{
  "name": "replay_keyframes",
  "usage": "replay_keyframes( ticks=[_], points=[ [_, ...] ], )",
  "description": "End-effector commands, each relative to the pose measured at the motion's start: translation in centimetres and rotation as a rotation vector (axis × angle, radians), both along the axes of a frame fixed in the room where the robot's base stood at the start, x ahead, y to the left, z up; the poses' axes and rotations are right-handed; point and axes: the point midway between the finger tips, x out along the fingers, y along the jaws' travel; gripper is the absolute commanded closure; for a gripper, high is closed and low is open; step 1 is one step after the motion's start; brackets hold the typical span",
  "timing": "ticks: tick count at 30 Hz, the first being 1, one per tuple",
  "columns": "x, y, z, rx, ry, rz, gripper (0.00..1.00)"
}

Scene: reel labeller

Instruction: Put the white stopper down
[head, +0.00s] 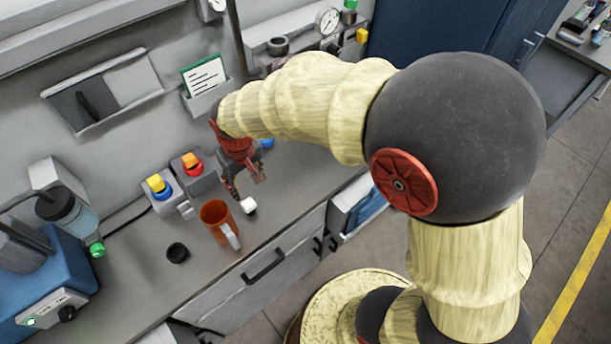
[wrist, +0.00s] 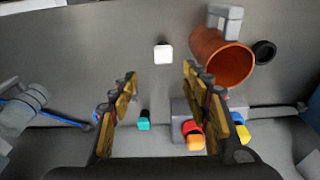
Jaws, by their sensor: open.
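The white stopper (head: 249,206) rests on the grey worktop near its front edge, just right of an orange mug. It also shows in the wrist view (wrist: 163,53), a little beyond the fingertips and between their lines. My gripper (head: 247,190) is open and empty. Its fingers (wrist: 159,76) are spread apart, with clear space between them and the stopper.
The orange mug (head: 214,218) and a black cap (head: 177,253) stand to the left. A blue machine (head: 50,290) fills the left end. The worktop (head: 290,185) right of the stopper is clear.

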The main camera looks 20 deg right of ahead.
Motion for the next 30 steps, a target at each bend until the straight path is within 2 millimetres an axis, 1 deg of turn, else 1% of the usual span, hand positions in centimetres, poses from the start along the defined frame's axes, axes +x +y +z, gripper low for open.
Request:
replay_keyframes(
  ticks=[1,2,3,5,6,8,9,12,15,18,19,23,30],
  points=[
    [-0.3,-1.0,2.0,0.008,-0.027,-0.016,0.52],
    [-0.7,-1.7,3.2,0.012,-0.041,-0.027,0.52],
    [-1.4,-2.8,5.0,0.018,-0.063,-0.045,0.52],
    [-2.9,-4.7,7.9,0.027,-0.103,-0.075,0.52],
    [-4.2,-6.0,9.8,0.032,-0.131,-0.096,0.52],
    [-6.3,-7.9,12.1,0.039,-0.171,-0.127,0.52],
    [-7.8,-9.0,13.5,0.042,-0.199,-0.147,0.52],
    [-11.5,-11.3,15.9,0.047,-0.26,-0.192,0.52],
    [-14.5,-12.8,17.1,0.048,-0.307,-0.227,0.52],
    [-16.5,-13.6,17.6,0.047,-0.337,-0.251,0.52],
    [-16.9,-13.7,17.6,0.047,-0.342,-0.254,0.52],
    [-17.7,-14.0,17.7,0.046,-0.354,-0.264,0.52],
    [-17.7,-14.0,17.6,0.046,-0.353,-0.263,0.52]
  ],
)
